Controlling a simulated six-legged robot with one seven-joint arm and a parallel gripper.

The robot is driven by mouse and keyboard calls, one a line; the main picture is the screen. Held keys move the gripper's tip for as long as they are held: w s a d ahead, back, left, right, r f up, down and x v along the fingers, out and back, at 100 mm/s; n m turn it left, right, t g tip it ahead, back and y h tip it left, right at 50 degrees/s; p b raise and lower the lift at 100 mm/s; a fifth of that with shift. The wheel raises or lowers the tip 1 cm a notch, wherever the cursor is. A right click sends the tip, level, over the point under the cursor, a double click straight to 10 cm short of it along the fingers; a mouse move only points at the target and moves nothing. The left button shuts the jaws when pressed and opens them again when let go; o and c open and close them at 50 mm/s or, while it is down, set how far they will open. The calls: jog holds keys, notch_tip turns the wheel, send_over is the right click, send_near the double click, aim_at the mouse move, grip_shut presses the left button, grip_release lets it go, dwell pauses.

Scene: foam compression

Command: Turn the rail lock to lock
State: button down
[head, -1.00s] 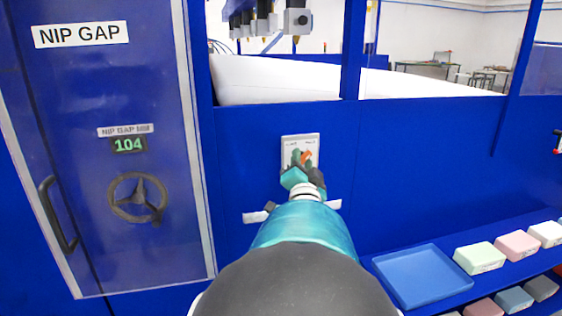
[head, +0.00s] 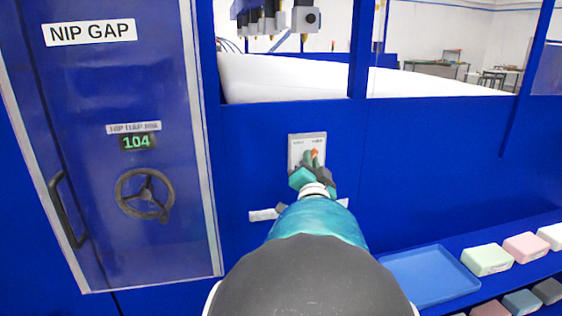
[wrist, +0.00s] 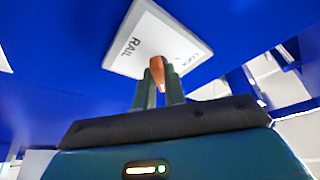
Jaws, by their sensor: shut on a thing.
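The rail lock is a small orange knob (wrist: 157,70) on a pale plate (head: 307,142) fixed to the blue wall. In the wrist view the plate (wrist: 143,38) appears tilted and carries the word RAIL. My gripper (head: 314,164) reaches up to the plate, and its green fingers are shut on the orange knob, one on each side, in the wrist view (wrist: 157,88). In the head view the knob (head: 315,153) is mostly hidden by the fingers. Small lettering on the plate is too blurred to read fully.
A NIP GAP door (head: 130,130) with a black handwheel (head: 144,194) and a 104 display stands at the left. A window opening lies above the plate. A blue tray (head: 428,275) and several coloured foam blocks (head: 487,259) lie on shelves at lower right.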

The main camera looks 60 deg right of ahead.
jog(key=shift+s+d+f+n+t+y, duration=0.1)
jog(key=shift+n+t+y, duration=1.25)
jog(key=shift+n, duration=2.65)
jog(key=shift+s+d+n+t+y, duration=0.15)
jog(key=shift+n+t+y, duration=1.2)
jog(key=shift+n, duration=2.65)
jog(key=shift+d+f+n+t+y, duration=0.1)
jog(key=shift+n+t+y, duration=1.25)
jog(key=shift+n, duration=2.65)
jog(key=shift+r+g, duration=0.1)
jog(key=shift+g, duration=0.15)
jog(key=c, duration=1.5)
grip_release()
jog(key=shift+d, duration=0.1)
jog(key=shift+o, duration=0.2)
